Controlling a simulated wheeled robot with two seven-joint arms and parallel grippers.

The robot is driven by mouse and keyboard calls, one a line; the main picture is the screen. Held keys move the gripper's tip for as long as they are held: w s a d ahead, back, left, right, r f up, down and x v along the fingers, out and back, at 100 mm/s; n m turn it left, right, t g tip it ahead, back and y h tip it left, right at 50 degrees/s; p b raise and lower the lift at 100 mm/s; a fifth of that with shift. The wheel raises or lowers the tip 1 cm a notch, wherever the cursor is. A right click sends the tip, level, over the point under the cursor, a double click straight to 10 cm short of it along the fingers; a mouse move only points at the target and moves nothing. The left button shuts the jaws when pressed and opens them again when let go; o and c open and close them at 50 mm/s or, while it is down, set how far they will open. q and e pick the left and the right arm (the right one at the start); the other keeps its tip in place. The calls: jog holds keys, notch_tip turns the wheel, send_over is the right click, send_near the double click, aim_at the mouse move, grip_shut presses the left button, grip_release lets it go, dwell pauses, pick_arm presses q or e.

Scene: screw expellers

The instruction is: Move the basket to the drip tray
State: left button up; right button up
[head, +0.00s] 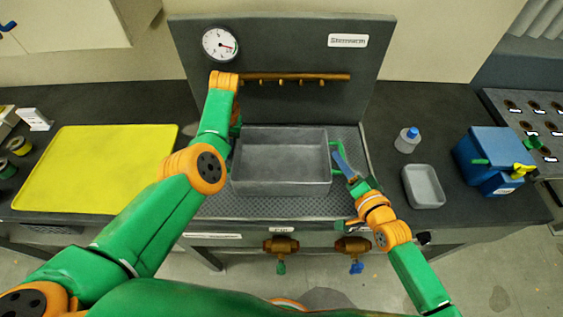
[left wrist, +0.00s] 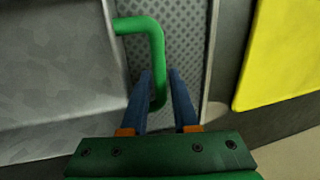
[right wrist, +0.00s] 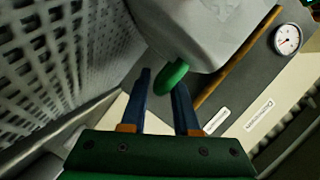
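The basket (head: 281,170) is a grey open box with green side handles. It stands upright on a perforated grey surface in the middle of the bench. A flat yellow tray (head: 95,168) lies at the left; I cannot tell whether it is the drip tray. My left gripper (left wrist: 160,75) is open, with the green handle between its blue fingers. My arm hides that handle in the head view. My right gripper (head: 339,156) is open at the right handle (head: 336,157). In the right wrist view its fingers (right wrist: 162,78) are apart, with the handle's end near the right finger.
A grey back panel with a gauge (head: 220,44) and a copper pipe (head: 290,77) stands behind the basket. At the right are a bottle (head: 407,140), a small grey tub (head: 423,186) and a blue box (head: 492,158). Valves (head: 281,246) hang at the front.

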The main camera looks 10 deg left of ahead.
pick_arm(q)
grip_shut()
pick_arm(e)
grip_shut()
pick_arm(q)
jog(key=shift+a, duration=0.1)
pick_arm(e)
jog(key=shift+f, duration=0.1)
dwell(0.8)
